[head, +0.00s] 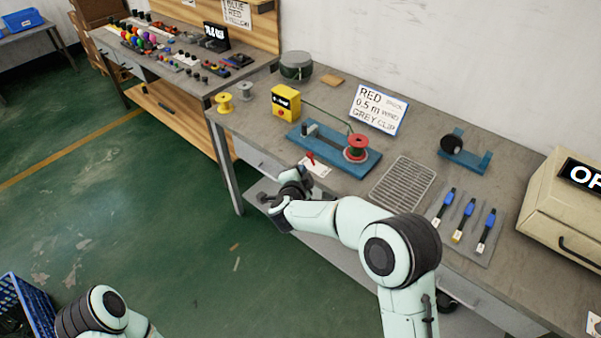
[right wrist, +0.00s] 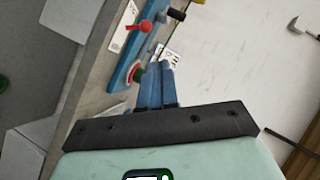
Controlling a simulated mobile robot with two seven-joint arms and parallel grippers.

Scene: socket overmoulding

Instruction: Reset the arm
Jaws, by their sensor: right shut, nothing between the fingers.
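My right gripper (head: 298,178) is at the front edge of the bench (head: 228,118), its arm coming in from the lower right. Its blue fingers are together and empty in the right wrist view (right wrist: 161,86). Just beyond it in the head view, a red-knobbed lever (head: 311,158) stands by a white card. Behind that is a blue winding fixture (head: 301,140) with a red spool (head: 357,141). The red knob also shows in the right wrist view (right wrist: 145,26). Of my left arm only a link shows at lower left; its gripper is out of frame.
A yellow box (head: 286,102), a metal grid tray (head: 402,184) and several blue-handled tools (head: 465,228) lie on the bench. A sign (head: 378,110) reads RED, 0.5 m, GREY CLIP. A beige machine (head: 560,205) stands at right. The green floor at left is mostly clear.

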